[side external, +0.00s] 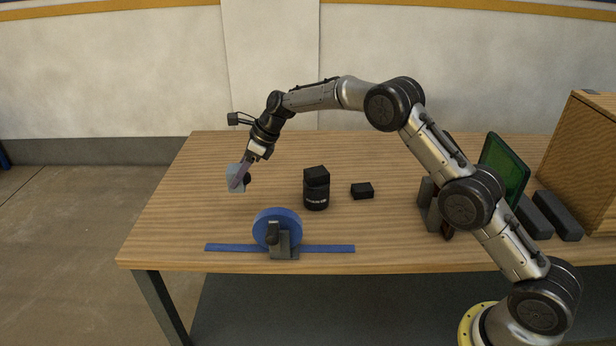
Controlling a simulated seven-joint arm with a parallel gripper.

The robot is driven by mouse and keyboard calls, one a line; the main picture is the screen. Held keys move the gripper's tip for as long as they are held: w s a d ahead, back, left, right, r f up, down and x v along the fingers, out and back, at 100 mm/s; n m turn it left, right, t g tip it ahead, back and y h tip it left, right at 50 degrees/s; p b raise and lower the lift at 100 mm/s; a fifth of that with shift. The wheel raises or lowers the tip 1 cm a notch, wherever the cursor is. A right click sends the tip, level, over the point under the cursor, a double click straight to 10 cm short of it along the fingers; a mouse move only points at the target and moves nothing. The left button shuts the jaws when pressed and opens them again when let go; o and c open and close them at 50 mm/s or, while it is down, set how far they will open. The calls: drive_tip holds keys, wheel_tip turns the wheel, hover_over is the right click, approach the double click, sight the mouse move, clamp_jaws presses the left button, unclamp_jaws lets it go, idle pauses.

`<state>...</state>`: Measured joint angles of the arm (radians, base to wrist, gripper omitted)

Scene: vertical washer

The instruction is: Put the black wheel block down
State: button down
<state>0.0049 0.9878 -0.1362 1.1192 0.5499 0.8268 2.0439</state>
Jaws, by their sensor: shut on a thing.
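My gripper (239,184) is at the left end of the wooden table, pointing down and to the left. It is shut on a pale grey-blue block (235,172) with a dark round part (247,179) on its right side. I take this as the black wheel block; it is small, and the fingers partly cover it. From this one view I cannot tell whether its underside touches the table.
A blue wheel (272,223) on a grey stand (284,245) sits over a blue strip (328,249) near the front edge. A black cylinder (316,198) carries a black block (316,175). A small black box (362,191) lies right of it. The table's (190,215) left side is bare.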

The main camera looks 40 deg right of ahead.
sight(238, 168)
wheel_tip(238, 168, up, 9)
drive_tip(key=shift+f, duration=0.1)
drive_tip(key=s+d+m+t+h, duration=0.1)
drive_tip(key=s+d+m, duration=0.3)
drive_tip(key=d, duration=1.3)
drive_tip(key=s+d+m+t+h, duration=0.1)
drive_tip(key=s+d+m+h, duration=0.35)
drive_tip(key=s+d, duration=1.55)
drive_tip(key=shift+m+y, duration=0.25)
drive_tip(key=shift+y, duration=0.2)
drive_tip(key=w+d+f, duration=0.2)
drive_tip(key=w+f, duration=0.1)
drive_tip(key=f, duration=0.1)
drive_tip(key=w+d+f, duration=0.2)
drive_tip(key=w+f, duration=0.1)
drive_tip(key=f, duration=0.2)
drive_tip(key=w+d+f, duration=0.2)
drive_tip(key=w+f, duration=0.1)
drive_tip(key=f, duration=0.2)
drive_tip(key=shift+w+d+f, duration=0.2)
drive_tip(key=shift+w, duration=0.2)
drive_tip(key=shift+w+d+f, duration=0.25)
drive_tip(key=shift+w+f, duration=0.15)
drive_tip(key=shift+f, duration=1.6)
